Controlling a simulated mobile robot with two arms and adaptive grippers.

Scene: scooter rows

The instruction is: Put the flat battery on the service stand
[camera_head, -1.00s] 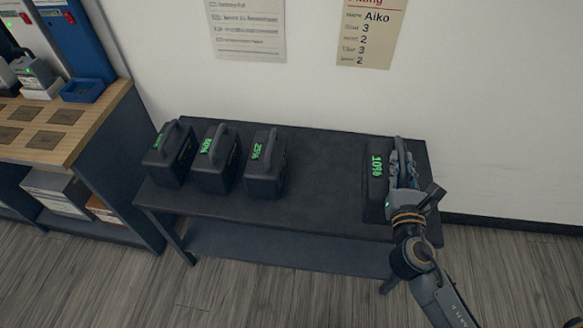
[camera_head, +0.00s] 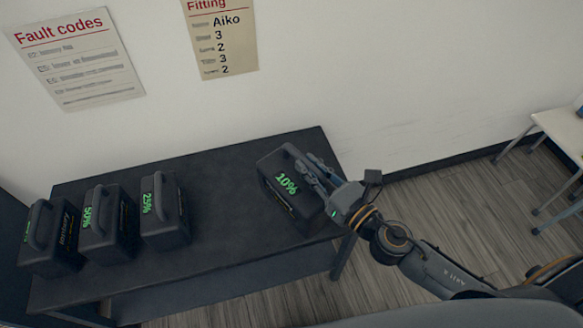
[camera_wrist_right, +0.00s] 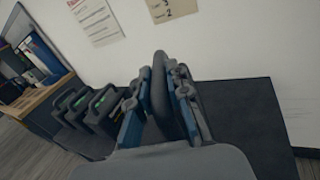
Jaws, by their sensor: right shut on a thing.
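A black battery marked 10% in green (camera_head: 281,195) is at the right end of the dark table (camera_head: 225,169). My right gripper (camera_head: 315,172) is shut on its handle. In the right wrist view the handle (camera_wrist_right: 160,90) stands between the two fingers (camera_wrist_right: 158,105). I cannot tell whether the battery is touching the table or slightly above it. My left gripper is not in view. No service stand can be made out for certain.
Several more batteries stand at the table's left end, including one marked 25% (camera_head: 165,210) and one marked 50% (camera_head: 110,225). The table's middle is clear. A white table (camera_head: 565,130) stands far right. Posters (camera_head: 80,60) hang on the wall.

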